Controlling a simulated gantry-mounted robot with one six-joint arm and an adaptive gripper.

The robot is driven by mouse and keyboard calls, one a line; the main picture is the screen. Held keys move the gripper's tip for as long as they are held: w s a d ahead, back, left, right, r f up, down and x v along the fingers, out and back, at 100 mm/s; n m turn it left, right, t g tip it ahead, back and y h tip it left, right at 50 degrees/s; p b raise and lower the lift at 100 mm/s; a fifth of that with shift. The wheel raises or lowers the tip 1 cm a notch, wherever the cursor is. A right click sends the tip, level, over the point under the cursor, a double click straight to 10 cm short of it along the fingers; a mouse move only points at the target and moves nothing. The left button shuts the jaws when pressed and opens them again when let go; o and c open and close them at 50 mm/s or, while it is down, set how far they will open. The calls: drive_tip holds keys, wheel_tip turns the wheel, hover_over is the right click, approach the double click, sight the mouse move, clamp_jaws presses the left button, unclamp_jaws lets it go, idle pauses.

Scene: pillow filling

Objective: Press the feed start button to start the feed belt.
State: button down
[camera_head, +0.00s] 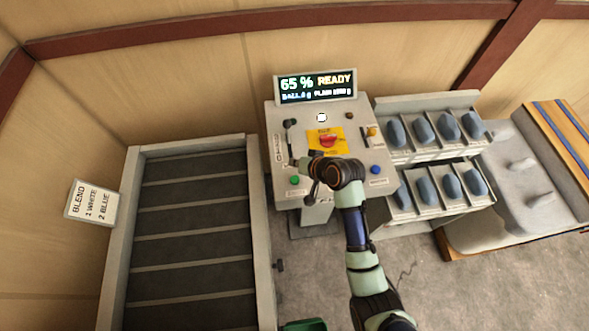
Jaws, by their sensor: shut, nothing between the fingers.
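The control console (270,115) stands in the middle with a sloped light panel. A green button (294,180) sits at its lower left and a blue button (375,169) at its lower right. A red switch (328,141) on a yellow plate, a white round button (321,117) and an orange knob (371,132) are higher up. The small labels are too blurred to read, so I cannot tell which one is feed start. My gripper (299,163) is shut and empty over the panel's left part, just above the green button in the picture. Contact cannot be made out.
A display (315,86) reads "65 % READY". The slatted dark belt (190,215) lies left of the console, beside a sign (90,203) reading "BLEND 1 WHITE 2 BLUE". A rack (425,103) of blue-grey pieces stands right. A green bin (303,325) shows at the bottom edge.

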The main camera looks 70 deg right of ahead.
drive_tip(key=shift+s+d, duration=0.1)
drive_tip(key=shift+s, duration=0.05)
drive_tip(key=shift+f, duration=0.1)
drive_tip(key=b, duration=0.8)
hover_over(296, 180)
wheel_tip(296, 180, down, 7)
drive_tip(key=shift+s+r, duration=0.1)
drive_tip(key=shift+r, duration=0.05)
drive_tip(key=shift+f, duration=0.95)
drive_tip(key=shift+f+b, duration=0.3)
drive_tip(key=shift+f, duration=0.15)
